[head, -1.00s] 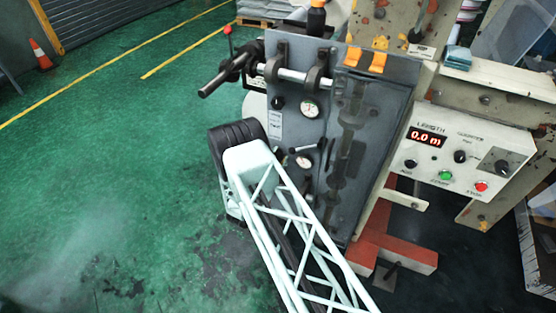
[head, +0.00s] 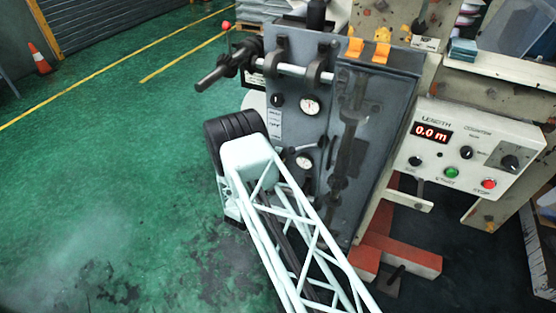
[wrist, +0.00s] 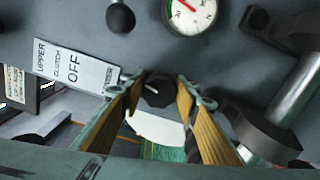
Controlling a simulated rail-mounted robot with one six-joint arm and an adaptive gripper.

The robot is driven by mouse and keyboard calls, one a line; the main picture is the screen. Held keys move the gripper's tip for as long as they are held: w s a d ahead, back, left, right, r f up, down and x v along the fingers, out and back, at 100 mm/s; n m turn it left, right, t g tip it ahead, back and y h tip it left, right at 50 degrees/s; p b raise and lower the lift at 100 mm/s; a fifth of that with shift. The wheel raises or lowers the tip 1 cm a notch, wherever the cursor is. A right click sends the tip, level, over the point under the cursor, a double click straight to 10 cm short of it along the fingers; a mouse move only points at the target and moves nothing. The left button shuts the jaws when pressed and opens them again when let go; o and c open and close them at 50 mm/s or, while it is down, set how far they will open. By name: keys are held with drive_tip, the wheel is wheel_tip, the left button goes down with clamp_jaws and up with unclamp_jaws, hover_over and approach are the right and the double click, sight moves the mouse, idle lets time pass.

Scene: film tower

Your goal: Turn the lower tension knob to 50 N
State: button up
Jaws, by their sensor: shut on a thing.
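The lower tension knob (wrist: 158,92) is a small dark round knob with a pale pointer mark, on the grey panel. My gripper (wrist: 160,84) is shut on it, with one yellowish finger on each side. A round white gauge (wrist: 190,10) with a green and red scale and a red needle sits above it in the wrist view, cut by the frame edge. In the head view the lower gauge (head: 304,162) shows beside my pale lattice arm. My gripper and the held knob are hidden there.
In the wrist view, a white plate (wrist: 78,66) reading UPPER CLUTCH OFF is left, a dark round-ended handle (wrist: 120,17) above, and a metal shaft (wrist: 297,97) right. In the head view, the upper gauge (head: 310,106) is unobstructed and a control box (head: 465,150) reads 0.0 m.

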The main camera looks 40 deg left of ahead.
drive_tip(key=shift+m, duration=0.3)
drive_tip(key=o, duration=0.8)
drive_tip(key=shift+o, duration=0.2)
drive_tip(key=v, duration=1.2)
drive_tip(key=shift+w+r, duration=0.1)
idle(0.5)
